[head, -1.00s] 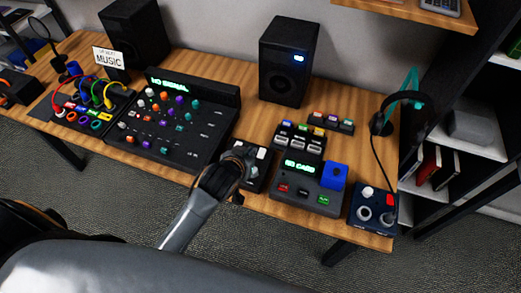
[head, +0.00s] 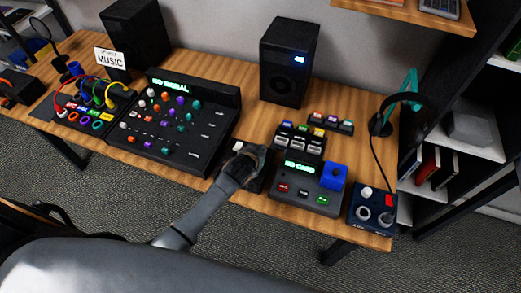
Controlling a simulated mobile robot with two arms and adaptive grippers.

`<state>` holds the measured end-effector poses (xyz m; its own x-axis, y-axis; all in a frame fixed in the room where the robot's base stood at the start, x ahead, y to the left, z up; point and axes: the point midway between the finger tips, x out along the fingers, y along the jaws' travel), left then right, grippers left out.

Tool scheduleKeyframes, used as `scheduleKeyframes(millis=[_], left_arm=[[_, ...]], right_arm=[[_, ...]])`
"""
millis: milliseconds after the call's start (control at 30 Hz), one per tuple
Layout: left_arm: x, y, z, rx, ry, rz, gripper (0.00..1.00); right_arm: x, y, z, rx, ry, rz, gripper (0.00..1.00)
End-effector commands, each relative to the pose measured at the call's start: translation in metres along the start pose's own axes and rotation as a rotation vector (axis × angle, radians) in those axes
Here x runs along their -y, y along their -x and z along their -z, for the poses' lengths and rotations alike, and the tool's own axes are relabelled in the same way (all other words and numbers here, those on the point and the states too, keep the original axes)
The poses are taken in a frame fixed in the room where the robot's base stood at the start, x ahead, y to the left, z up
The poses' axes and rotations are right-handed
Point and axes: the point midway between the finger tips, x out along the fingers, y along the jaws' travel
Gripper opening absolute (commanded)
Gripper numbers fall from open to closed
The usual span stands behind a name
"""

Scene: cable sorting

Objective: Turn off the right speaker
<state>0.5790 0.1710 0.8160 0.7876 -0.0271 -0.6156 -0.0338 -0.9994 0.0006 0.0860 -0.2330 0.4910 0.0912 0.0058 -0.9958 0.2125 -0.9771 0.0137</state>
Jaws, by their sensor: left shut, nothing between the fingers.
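The right speaker (head: 284,75) is a black box standing at the back of the wooden desk, against the wall. A small lit blue-white light (head: 299,59) shows on its upper front. A second black speaker (head: 137,33) stands at the back left. My left gripper (head: 240,172) is shut and empty. It is over the front of the desk, in front of the right speaker and well apart from it. It covers most of a small dark box with light buttons. My right gripper is not in view.
A mixer (head: 180,120) with coloured knobs reads "NO SIGNAL" left of the gripper. A grey device (head: 308,185) reading "NO CARD" is to the right. Headphones (head: 401,98) hang on a stand at the right. Bare desk (head: 262,118) lies before the right speaker.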

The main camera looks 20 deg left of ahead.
Motion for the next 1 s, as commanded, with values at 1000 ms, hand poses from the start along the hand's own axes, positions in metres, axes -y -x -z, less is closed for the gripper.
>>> scheduleKeyframes(millis=[1000], left_arm=[[0.0,-0.013,-0.006,0.001,-0.001,0.0,0.0]], right_arm=[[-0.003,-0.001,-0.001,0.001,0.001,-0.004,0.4]])
